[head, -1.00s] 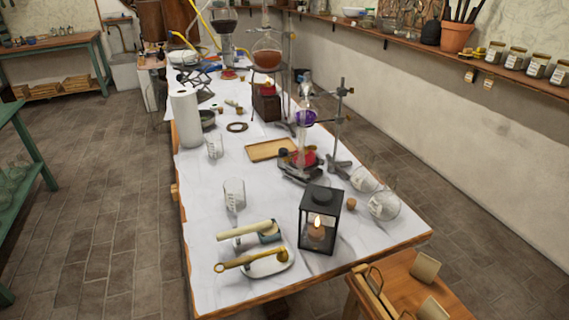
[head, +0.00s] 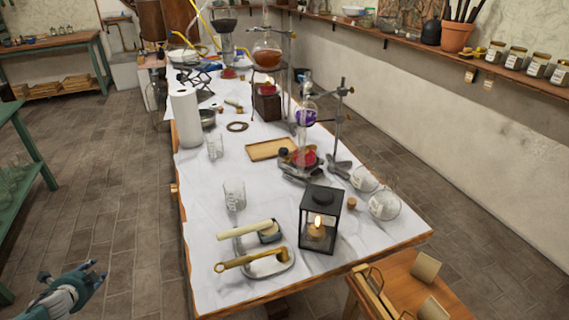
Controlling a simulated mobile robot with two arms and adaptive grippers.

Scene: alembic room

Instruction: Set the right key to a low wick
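Two red burners stand on the long white-topped table. The nearer red burner (head: 303,158) is under a clear vessel with purple liquid (head: 305,118), beside a metal stand (head: 342,125). The farther red burner (head: 267,89) is under a round flask of amber liquid (head: 267,57). A wick key on either burner is too small to make out. My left gripper (head: 96,270) is at the lower left, over the floor and left of the table. Its fingers are apart and hold nothing. It is far from both burners. My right gripper is not in view.
A black lantern with a lit candle (head: 320,222) stands near the table's front. Left of it, a tray (head: 270,265) holds a brass-coloured tool and a candle. Beakers (head: 235,195) and a paper roll (head: 185,118) stand along the left. Glass vessels (head: 384,205) lie at the right edge.

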